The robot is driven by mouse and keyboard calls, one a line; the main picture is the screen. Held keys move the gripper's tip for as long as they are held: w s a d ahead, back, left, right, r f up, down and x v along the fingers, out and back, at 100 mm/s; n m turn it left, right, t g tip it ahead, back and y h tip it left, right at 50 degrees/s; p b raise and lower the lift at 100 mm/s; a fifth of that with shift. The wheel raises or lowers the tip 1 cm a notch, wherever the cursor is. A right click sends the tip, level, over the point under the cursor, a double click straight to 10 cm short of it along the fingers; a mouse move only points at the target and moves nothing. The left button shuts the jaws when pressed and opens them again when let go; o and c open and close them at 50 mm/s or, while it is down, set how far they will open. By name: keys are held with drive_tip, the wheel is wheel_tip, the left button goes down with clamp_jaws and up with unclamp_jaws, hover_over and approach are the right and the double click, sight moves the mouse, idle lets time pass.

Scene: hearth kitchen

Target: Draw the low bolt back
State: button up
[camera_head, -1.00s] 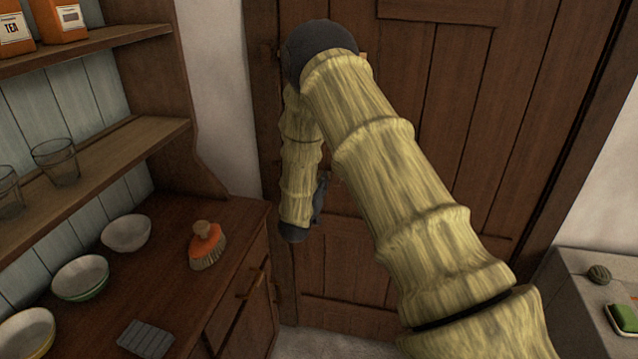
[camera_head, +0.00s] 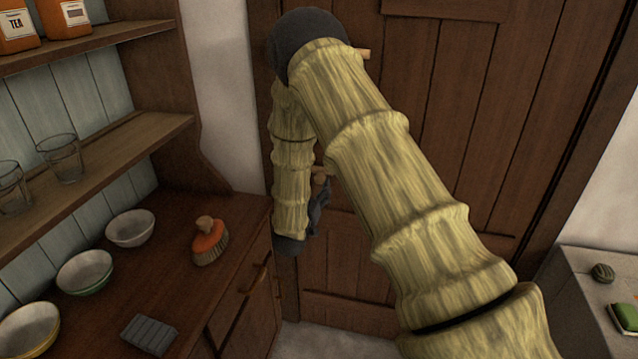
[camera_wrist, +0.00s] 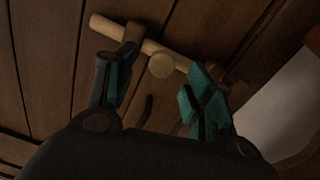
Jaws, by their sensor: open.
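The low bolt (camera_wrist: 113,30) is a pale wooden rod with a round knob (camera_wrist: 161,66), lying across the dark plank door in the wrist view. A brown bracket (camera_wrist: 132,34) wraps the rod near its left end. My gripper (camera_wrist: 154,80) is open, with its teal-padded fingers on either side of the knob. I cannot tell whether either finger touches the bolt. In the head view my gripper (camera_head: 318,206) hangs in front of the door, mostly behind my forearm.
The door (camera_head: 455,120) fills the back. Another pale wooden peg (camera_head: 363,53) shows higher up beside my elbow. A dresser (camera_head: 185,285) with bowls and a brush (camera_head: 210,241) stands close on the left. A stone counter (camera_head: 580,290) is at the right.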

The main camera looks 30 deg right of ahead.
drive_tip(key=shift+v, duration=2.7)
drive_tip(key=shift+d, duration=0.1)
